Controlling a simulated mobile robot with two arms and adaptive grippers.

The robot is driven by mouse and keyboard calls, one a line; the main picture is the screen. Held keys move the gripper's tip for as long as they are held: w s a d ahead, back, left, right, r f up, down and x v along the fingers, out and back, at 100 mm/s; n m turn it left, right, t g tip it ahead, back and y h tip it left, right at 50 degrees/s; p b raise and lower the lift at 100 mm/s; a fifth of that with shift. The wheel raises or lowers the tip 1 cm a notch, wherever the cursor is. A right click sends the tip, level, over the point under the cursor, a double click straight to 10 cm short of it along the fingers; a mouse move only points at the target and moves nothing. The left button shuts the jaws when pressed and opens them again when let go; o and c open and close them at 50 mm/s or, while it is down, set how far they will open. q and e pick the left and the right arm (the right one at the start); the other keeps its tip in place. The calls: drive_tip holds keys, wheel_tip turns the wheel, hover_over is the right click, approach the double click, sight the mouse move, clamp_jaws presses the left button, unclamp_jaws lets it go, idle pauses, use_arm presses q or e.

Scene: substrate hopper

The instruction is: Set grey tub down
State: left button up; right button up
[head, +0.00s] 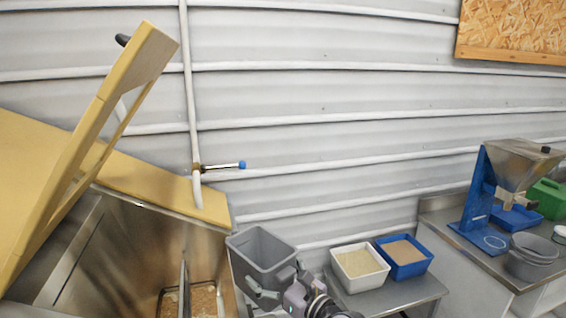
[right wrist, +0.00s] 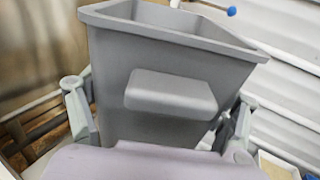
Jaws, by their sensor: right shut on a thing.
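A grey tub (head: 262,252) with an open top is held by my right gripper (head: 272,290) in the head view, just right of the yellow-lidded metal hopper (head: 165,245). The right wrist view shows the tub (right wrist: 180,68) close up, with a block-shaped grip on its near side. The fingers of my right gripper (right wrist: 160,125) are shut around that side of the tub. The tub's inside looks empty from the head, and its base is hidden by my arm. My left gripper does not show in either view.
A white tray (head: 338,272) and a blue tray (head: 425,268) with pale and tan fill stand on a metal table (head: 405,295). At right, a bench (head: 450,216) carries a blue-framed funnel (head: 515,165), grey tubs (head: 530,262) and a green container (head: 548,198). A blue-handled tap (head: 222,166) is on the wall.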

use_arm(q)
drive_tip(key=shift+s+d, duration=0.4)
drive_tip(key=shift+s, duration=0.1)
use_arm(e)
drive_tip(key=s+d+f+m+t+h, duration=0.1)
drive_tip(key=s+d+m+h, duration=0.3)
drive_tip(key=s+d, duration=0.7)
drive_tip(key=s+d+f+m+t+h, duration=0.1)
drive_tip(key=s+d+m+t+h, duration=0.2)
drive_tip(key=s+d+h, duration=0.5)
drive_tip(key=s+d+m, duration=0.1)
drive_tip(key=s+d, duration=0.2)
drive_tip(key=s, duration=0.6)
drive_tip(key=shift+s+d+f+m+t, duration=0.25)
drive_tip(key=shift+f+m+t, duration=0.15)
use_arm(q)
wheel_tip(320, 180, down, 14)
drive_tip(key=b, duration=1.4)
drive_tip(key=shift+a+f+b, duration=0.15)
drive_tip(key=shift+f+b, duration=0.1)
drive_tip(key=shift+b, duration=0.05)
use_arm(e)
wheel_tip(320, 180, down, 15)
drive_tip(key=shift+r, duration=0.15)
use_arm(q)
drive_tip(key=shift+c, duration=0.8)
use_arm(e)
drive_tip(key=shift+w+a, duration=0.1)
